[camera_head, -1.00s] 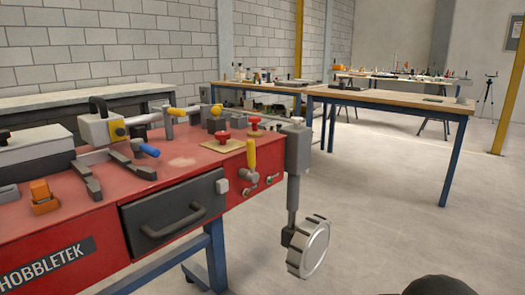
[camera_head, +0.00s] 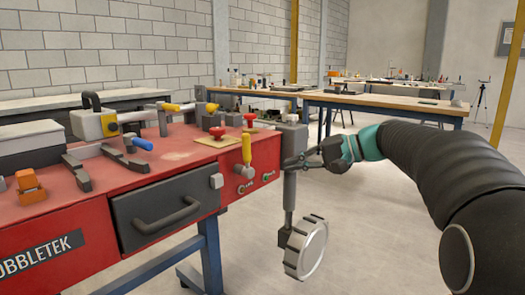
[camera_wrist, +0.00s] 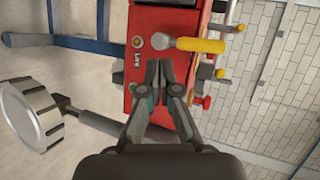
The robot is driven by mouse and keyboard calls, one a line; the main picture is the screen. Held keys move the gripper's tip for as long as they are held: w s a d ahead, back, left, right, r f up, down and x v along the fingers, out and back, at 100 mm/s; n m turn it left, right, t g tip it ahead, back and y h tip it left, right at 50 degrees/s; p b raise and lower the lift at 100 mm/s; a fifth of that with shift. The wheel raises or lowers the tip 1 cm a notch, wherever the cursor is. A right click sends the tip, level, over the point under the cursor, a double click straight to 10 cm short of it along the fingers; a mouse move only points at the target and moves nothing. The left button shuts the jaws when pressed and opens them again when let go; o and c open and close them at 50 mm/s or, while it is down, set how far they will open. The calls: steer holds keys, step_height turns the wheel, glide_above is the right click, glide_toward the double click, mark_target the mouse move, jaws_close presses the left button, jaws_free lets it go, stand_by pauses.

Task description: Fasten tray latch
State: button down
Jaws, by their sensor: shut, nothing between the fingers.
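A dark grey drawer-like tray (camera_head: 165,212) with a bar handle sits in the front of the red bench (camera_head: 70,208). A small light-grey block (camera_head: 217,181), possibly its latch, is at the tray's upper right corner. A yellow-handled lever (camera_head: 247,152) stands upright on the bench front to the right; it also shows in the wrist view (camera_wrist: 200,46). My gripper (camera_head: 287,163) is shut and empty, in front of the bench's right end near the grey post. In the wrist view my fingers (camera_wrist: 161,70) lie together, below the lever in the picture, with no contact clearly visible.
A grey post (camera_head: 290,185) with a round metal handwheel (camera_head: 305,248) hangs at the bench's right end, close to my gripper. Red knobs (camera_head: 217,132) and clamps stand on the bench top. Open floor lies to the right; wooden tables stand behind.

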mark_target(247, 157)
steer(key=w+d+r+y, duration=0.3)
steer(key=w+y, duration=0.1)
steer(key=w, duration=0.3)
steer(key=shift+w+d+n+b, duration=0.15)
steer(key=shift+w+n+b, duration=0.15)
steer(key=shift+w+b, duration=0.05)
steer(key=s+a+b, duration=0.1)
steer(key=a, duration=1)
steer(key=shift+s+a+f, duration=0.25)
steer(key=shift+a, duration=0.05)
